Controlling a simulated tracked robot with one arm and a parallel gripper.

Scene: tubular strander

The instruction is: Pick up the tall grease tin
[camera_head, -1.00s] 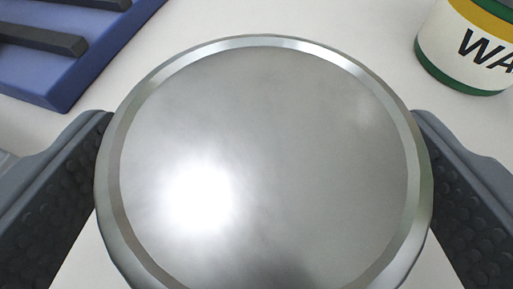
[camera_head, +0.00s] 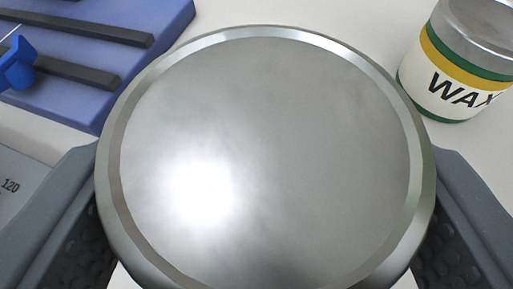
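A large round metal tin fills the middle of the view, and I look straight down on its flat, shiny lid (camera_head: 300,130). Its side is almost wholly hidden below the rim, so I cannot see a label or its height. My gripper (camera_head: 266,185) has one dark grey finger on the left and one on the right of this tin. Both fingers press against its sides and are shut on it. The fingertips are hidden beneath the rim.
A white tin marked WAX (camera_head: 455,85), with yellow and green bands, stands at the upper right, close to the held tin. A blue tray (camera_head: 75,75) with dark bars and a blue knob is at the upper left. A grey plate marked 120 (camera_head: 22,190) lies at the left.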

